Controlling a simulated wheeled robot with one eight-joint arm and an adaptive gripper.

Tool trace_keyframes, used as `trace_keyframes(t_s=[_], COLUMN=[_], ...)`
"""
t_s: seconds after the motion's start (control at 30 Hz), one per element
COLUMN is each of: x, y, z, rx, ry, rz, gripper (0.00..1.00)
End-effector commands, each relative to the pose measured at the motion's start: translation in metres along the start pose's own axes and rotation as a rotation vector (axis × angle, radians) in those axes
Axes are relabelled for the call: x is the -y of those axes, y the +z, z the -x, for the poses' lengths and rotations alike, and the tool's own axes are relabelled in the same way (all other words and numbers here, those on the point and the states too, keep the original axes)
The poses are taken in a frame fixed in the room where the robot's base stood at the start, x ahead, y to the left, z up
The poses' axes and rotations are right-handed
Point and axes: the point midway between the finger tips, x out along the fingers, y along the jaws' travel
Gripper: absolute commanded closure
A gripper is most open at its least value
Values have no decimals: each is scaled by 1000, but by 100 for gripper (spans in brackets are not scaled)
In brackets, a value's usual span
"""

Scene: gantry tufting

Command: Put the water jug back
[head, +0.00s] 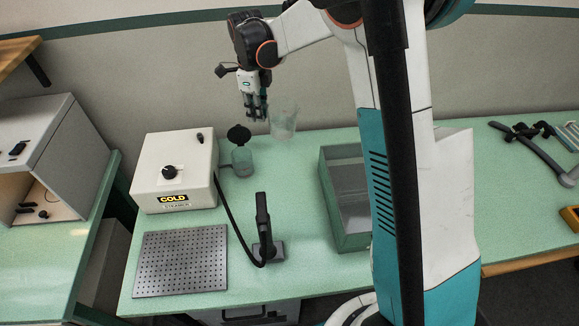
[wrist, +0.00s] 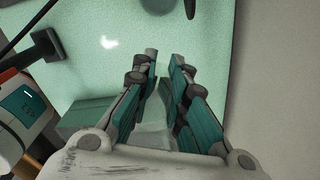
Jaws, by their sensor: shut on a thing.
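The water jug (head: 284,123) is a clear, see-through vessel in the head view, raised above the back of the green table. My gripper (head: 254,112) is beside its left side, pointing down. In the wrist view my gripper (wrist: 165,62) is shut on the jug, whose pale, see-through body (wrist: 153,125) shows between the fingers. The fingers hide part of it, and its grip point is hard to make out. The steamer box (head: 175,172), white with a dial and a "COLD" label, stands on the table to the left, below the gripper in the picture.
A black hose runs to an upright steam head (head: 264,230). A perforated plate (head: 181,262) lies in front. A green open bin (head: 345,243) stands right of centre.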

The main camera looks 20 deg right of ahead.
Motion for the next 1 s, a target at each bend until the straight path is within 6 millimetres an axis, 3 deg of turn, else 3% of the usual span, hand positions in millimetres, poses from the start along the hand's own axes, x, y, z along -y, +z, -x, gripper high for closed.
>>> trace_keyframes(t_s=[0.6, 1.0], x=[0, -1], y=[2, 3], z=[-130, -164], rx=[0, -1], ry=[0, 0], rz=[1, 1], gripper=[100, 100])
